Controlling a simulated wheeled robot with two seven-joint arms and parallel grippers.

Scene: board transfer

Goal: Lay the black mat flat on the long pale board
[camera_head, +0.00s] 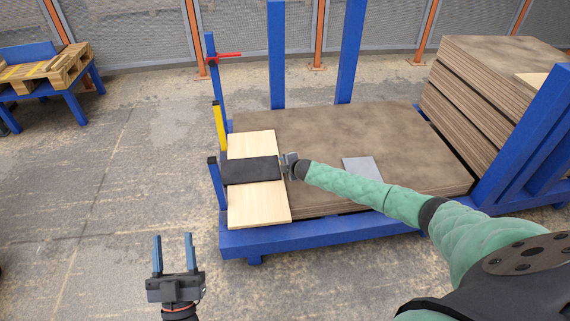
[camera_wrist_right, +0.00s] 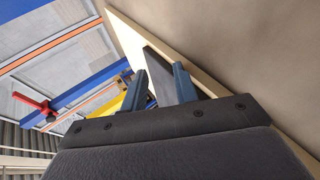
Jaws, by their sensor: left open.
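The black mat (camera_head: 250,170) lies across the pale board (camera_head: 258,210) and looks flat in the head view. The board rests at the left end of a brown sheet. My right gripper (camera_head: 284,165) is at the mat's right end. In the right wrist view its two fingers (camera_wrist_right: 160,85) stand apart, and the mat's dark strip (camera_wrist_right: 163,68) shows beyond and between them. I cannot tell whether a finger touches the mat. My left gripper (camera_head: 173,240) is open and empty, in front of the blue platform and left of it.
The brown sheet (camera_head: 330,125) lies on a blue platform (camera_head: 300,238) with blue and yellow posts at its left. A grey plate (camera_head: 362,168) lies on the sheet beyond my right forearm. A sheet stack (camera_head: 480,90) stands at the right.

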